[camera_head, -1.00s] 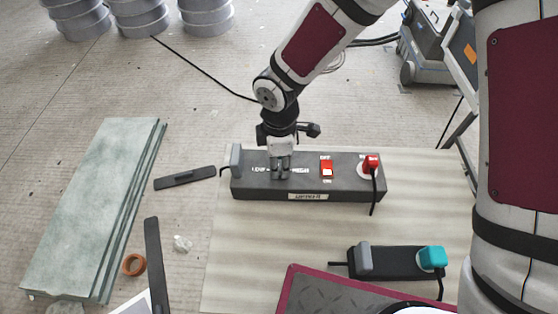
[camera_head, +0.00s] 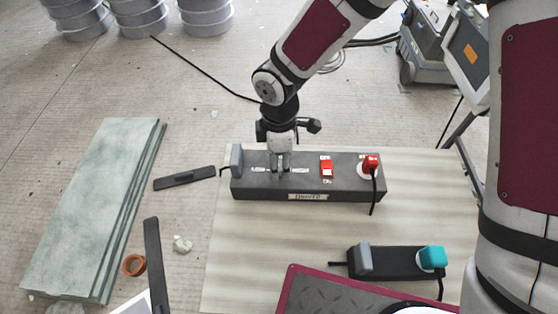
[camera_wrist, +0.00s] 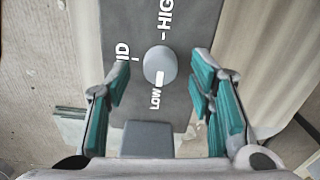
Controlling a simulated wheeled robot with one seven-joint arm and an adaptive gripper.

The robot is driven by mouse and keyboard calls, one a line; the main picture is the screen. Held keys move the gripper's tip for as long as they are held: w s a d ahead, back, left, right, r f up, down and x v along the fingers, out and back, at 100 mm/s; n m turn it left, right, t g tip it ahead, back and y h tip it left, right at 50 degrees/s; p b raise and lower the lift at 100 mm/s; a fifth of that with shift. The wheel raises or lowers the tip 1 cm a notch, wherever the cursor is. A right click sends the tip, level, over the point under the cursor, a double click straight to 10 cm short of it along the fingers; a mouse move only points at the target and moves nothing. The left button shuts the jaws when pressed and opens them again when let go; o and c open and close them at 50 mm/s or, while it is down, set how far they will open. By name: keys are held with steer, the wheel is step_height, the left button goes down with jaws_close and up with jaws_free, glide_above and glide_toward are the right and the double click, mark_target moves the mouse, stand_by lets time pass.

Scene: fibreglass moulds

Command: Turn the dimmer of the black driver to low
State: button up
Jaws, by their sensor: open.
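The black driver (camera_head: 335,184) is a long dark box on the pale board in the head view. Its dimmer is a round grey knob (camera_wrist: 160,64) in the wrist view, ringed by the words LOW, MID and HIGH. A thick white mark sits at the knob's lower edge on the LOW side; I cannot tell surely whether it is the knob's pointer. My gripper (camera_wrist: 161,76) is open, with its teal-padded fingers on either side of the knob and a gap to each. In the head view my gripper (camera_head: 280,166) points down over the driver's left half and hides the knob.
The driver has a red switch (camera_head: 327,169) and a red plug (camera_head: 370,163) to the right of my gripper, and a grey block (camera_head: 236,157) at its left end. A smaller black strip with a teal plug (camera_head: 432,257) lies in front. Greenish slabs (camera_head: 90,205) lie left.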

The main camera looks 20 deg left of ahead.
step_height(320, 180, up, 11)
stand_by(0.3)
steer(key=shift+f, duration=0.15)
steer(key=s+d+r+m+t+h+p, duration=0.1)
steer(key=s+d+r+m+t+p, duration=0.15)
steer(key=d+r+m, duration=1.1)
steer(key=s+d+r+m+t+p, duration=0.1)
steer(key=s+d+r+m, duration=0.3)
steer(key=s+d, duration=0.2)
steer(key=s+d+r+m+y+p, duration=0.1)
steer(key=s+d+r+m+p, duration=0.1)
steer(key=s+d+r+m, duration=0.2)
steer(key=s+d+r, duration=0.1)
steer(key=s+d, duration=0.2)
steer(key=d, duration=0.4)
steer(key=shift+s+d+t, duration=0.15)
steer(key=shift+s+t, duration=0.1)
steer(key=shift+t, duration=0.1)
steer(key=shift+r+m, duration=0.1)
steer(key=shift+m, duration=0.15)
